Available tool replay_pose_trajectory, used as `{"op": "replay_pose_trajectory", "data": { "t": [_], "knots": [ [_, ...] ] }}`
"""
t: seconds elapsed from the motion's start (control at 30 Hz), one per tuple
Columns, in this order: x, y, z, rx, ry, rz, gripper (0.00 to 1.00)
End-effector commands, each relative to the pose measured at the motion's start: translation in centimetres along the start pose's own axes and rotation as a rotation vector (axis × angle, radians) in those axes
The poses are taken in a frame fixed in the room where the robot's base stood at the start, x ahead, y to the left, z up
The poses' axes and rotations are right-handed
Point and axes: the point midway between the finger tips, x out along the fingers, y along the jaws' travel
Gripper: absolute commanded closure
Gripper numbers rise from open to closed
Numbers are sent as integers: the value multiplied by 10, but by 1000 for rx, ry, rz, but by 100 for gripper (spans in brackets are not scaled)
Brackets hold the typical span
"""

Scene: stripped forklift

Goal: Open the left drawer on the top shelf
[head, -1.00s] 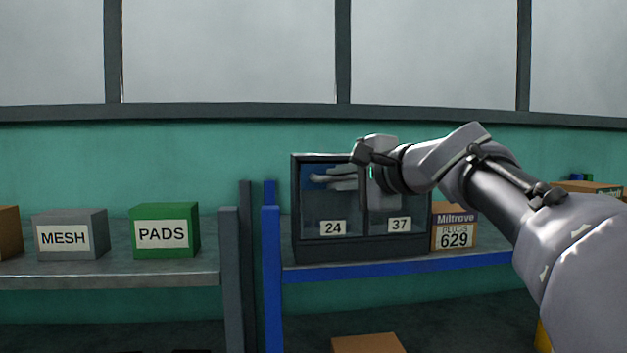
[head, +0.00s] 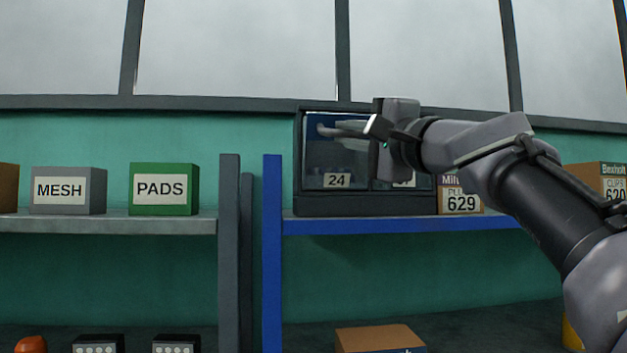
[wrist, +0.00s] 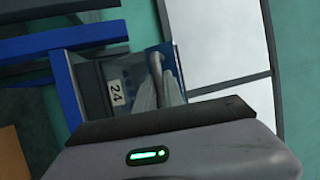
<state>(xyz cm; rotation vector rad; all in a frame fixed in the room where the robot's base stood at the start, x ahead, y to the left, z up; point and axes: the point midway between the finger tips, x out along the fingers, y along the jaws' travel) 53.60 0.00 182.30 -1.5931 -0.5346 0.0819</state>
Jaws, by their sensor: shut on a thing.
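A dark cabinet (head: 390,206) stands on the blue-edged shelf, with two clear-fronted drawers side by side. The left drawer (head: 318,165) has a label "24"; it also shows, tilted, in the wrist view (wrist: 92,82). The right drawer, labelled "37" in the earlier view, is mostly hidden behind my wrist. My gripper (head: 324,129) reaches in from the right, its pale fingers shut at the upper part of the left drawer's front; the fingers also show in the wrist view (wrist: 155,62). The exact part held is hidden. I cannot tell whether the drawer stands out from the cabinet.
A grey MESH box (head: 70,190) and green PADS box (head: 164,189) sit on the left shelf. A brown box (head: 380,337) is below.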

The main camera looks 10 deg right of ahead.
Motion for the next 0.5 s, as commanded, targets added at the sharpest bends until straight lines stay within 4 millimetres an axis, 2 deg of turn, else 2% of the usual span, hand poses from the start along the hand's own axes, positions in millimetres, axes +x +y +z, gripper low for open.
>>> {"op": "replay_pose_trajectory", "data": {
  "t": [0.03,0.5],
  "knots": [
    [-5,14,2,-8,-1,-24,100],
    [-18,16,7,-25,0,-59,100]
  ]
}}
